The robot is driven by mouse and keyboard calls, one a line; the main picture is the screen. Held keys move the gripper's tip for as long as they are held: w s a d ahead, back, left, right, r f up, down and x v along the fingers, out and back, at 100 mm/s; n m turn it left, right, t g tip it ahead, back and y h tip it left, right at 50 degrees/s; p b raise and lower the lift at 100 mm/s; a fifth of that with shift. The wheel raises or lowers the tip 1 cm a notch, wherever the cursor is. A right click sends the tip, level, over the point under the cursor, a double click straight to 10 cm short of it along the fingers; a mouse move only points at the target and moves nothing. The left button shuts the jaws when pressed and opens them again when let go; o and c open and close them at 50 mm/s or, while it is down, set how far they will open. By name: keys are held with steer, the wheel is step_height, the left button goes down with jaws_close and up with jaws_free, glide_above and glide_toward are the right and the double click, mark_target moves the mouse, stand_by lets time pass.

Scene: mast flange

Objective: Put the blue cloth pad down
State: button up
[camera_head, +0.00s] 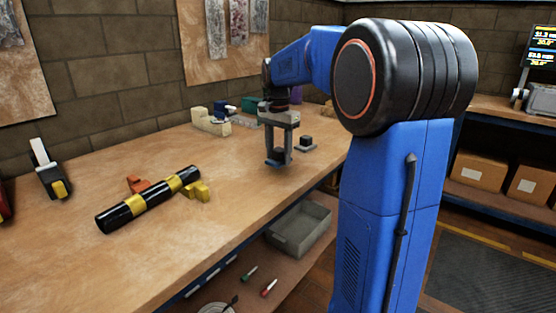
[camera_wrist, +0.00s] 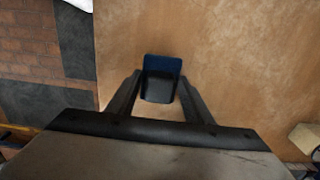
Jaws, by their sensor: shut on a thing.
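My gripper (camera_head: 280,156) hangs over the right part of the wooden workbench (camera_head: 235,205), near its front edge, pointing down. It is shut on the blue cloth pad (camera_head: 276,163), which shows as a small dark blue piece between the fingertips. In the wrist view the pad (camera_wrist: 162,65) is dark blue, with a darker near part, and sits between the two fingers of my gripper (camera_wrist: 160,88). Bare wood surrounds it there. The pad is at or just above the bench top; I cannot tell whether it touches.
A small dark block on a grey base (camera_head: 306,145) stands right of my gripper. A black tube with yellow bands (camera_head: 148,200) lies left. A grey bin (camera_head: 300,228) is on the lower shelf. The bench between is clear.

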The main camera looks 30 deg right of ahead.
mark_target(278, 149)
steer(key=shift+f, duration=1.1)
steer(key=shift+f, duration=0.1)
steer(key=o, duration=0.9)
steer(key=shift+o, duration=0.2)
step_height(278, 149, up, 12)
steer(key=shift+r, duration=0.15)
steer(key=s+a+f+n+t, duration=0.1)
steer(key=s+a+f+n, duration=0.3)
steer(key=s, duration=0.6)
steer(key=s+a+f+n+t, duration=0.2)
steer(key=s+a+f+n, duration=0.3)
steer(key=s+f, duration=0.4)
steer(key=s+a+f+n+t, duration=0.1)
steer(key=s+a+f+n, duration=0.4)
steer(key=s, duration=0.6)
steer(key=shift+s+a+f+t, duration=0.4)
steer(key=shift+a+f, duration=0.25)
steer(key=shift+f, duration=0.3)
